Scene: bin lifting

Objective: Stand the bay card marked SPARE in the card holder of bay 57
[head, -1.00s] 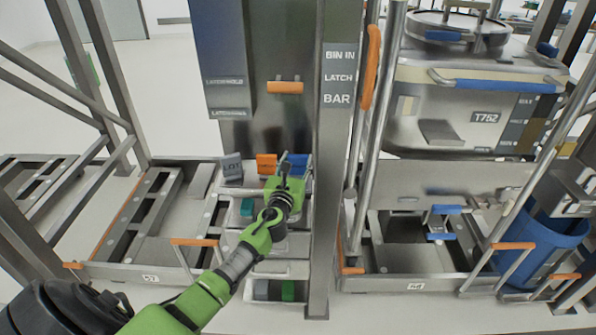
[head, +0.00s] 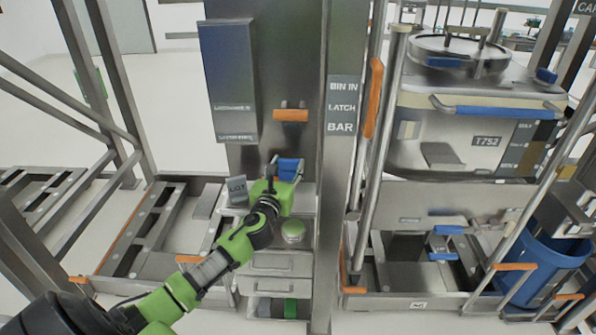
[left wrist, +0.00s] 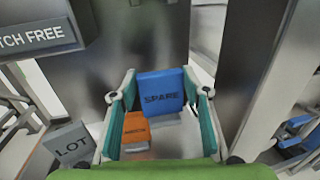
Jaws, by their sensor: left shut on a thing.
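The blue card marked SPARE (left wrist: 160,92) stands upright between the fingers of my left gripper (left wrist: 161,95) in the left wrist view. The gripper is shut on it. In the head view the left gripper (head: 280,182) is over the small cabinet beside the post, with the blue card (head: 288,168) at its far side. An orange card (left wrist: 136,128) is nearer and to the left of the SPARE card. The front label of the left floor bay (head: 150,235) is hidden by my arm, and I cannot make out a card holder there. My right gripper is not in view.
A grey LOT block (head: 237,190) stands left of the gripper. The cabinet drawers (head: 280,262) are below. A steel post (head: 340,200) marked BIN IN LATCH BAR rises to the right. Bin T752 (head: 470,130) and a blue tub (head: 540,250) are at the right.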

